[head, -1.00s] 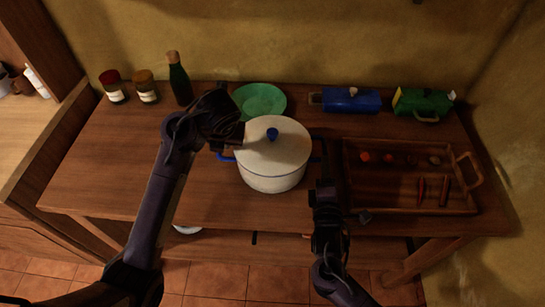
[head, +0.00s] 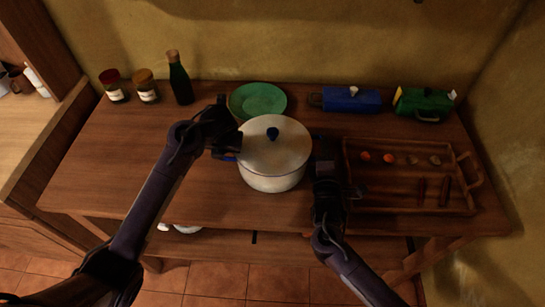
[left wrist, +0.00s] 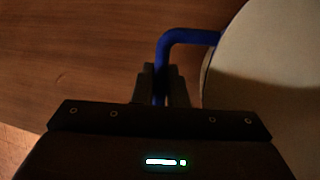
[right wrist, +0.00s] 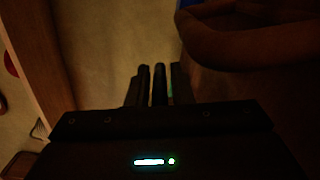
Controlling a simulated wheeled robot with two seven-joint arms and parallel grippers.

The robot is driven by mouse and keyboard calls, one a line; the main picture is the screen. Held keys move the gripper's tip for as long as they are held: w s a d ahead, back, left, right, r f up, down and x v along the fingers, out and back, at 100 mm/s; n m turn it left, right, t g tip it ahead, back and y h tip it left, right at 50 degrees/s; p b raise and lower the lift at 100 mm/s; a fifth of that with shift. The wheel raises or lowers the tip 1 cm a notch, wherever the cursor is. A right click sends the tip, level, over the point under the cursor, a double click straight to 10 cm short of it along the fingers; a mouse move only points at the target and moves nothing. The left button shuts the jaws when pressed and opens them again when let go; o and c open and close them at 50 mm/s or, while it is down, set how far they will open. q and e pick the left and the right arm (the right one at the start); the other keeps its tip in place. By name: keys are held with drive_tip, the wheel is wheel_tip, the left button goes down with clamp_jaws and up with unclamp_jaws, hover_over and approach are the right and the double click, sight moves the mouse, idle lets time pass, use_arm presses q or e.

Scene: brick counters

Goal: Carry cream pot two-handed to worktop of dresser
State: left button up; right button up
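The cream pot (head: 272,160), lidded, with a dark blue knob, stands upright on the wooden table. My left gripper (left wrist: 161,88) is shut on the pot's blue left handle (left wrist: 190,36), one finger on each side of it. In the head view the left gripper (head: 222,148) hides most of that handle. My right gripper (head: 323,170) is low beside the pot's right side, between pot and tray. It covers the right handle. In the dark right wrist view, a dark upright shape shows between the fingers (right wrist: 160,84); I cannot tell whether they hold it.
A wooden tray (head: 400,207) with small items lies close to the right gripper. A green plate (head: 262,99) is behind the pot. A dark bottle (head: 180,80) and two jars stand back left; blue (head: 350,100) and green containers back right. The table's left part is clear.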

use_arm(q)
clamp_jaws()
use_arm(e)
clamp_jaws()
drive_tip(key=shift+f, duration=0.15)
idle(0.6)
